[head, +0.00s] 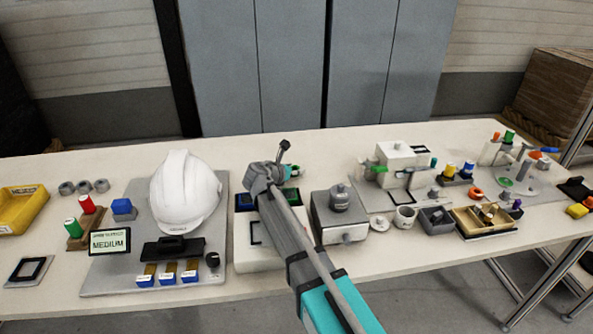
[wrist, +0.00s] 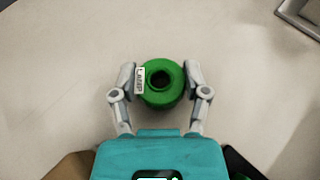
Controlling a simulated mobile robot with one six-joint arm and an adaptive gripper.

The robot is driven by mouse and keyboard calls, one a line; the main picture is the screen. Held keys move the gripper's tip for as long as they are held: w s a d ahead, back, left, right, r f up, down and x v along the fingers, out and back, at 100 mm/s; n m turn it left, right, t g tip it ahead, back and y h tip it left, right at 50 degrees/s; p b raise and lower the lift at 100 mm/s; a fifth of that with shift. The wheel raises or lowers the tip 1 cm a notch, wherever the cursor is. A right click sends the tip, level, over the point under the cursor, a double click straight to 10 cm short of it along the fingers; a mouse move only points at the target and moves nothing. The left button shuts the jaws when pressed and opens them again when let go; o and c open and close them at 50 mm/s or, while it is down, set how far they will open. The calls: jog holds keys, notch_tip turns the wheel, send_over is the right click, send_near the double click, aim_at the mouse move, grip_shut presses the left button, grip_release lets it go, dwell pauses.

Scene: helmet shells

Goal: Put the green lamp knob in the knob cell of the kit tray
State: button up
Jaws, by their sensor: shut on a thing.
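The green lamp knob (wrist: 174,97) is a round green piece with a dark centre hole and a white label reading LAMP. In the wrist view it sits between the two fingers of my gripper (wrist: 160,82), which is shut on it, one finger at each side. Pale bench surface shows around it; I cannot tell its height above the bench.
A white helmet (head: 185,192) stands on a grey board left of my arm. A grey box with a round knob (head: 339,200) stands close to its right. A tan divided tray (head: 487,234) and several small parts are further right. Bare bench lies behind my arm.

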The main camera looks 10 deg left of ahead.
jog(key=shift+f, duration=0.15)
jog(key=o, duration=0.6)
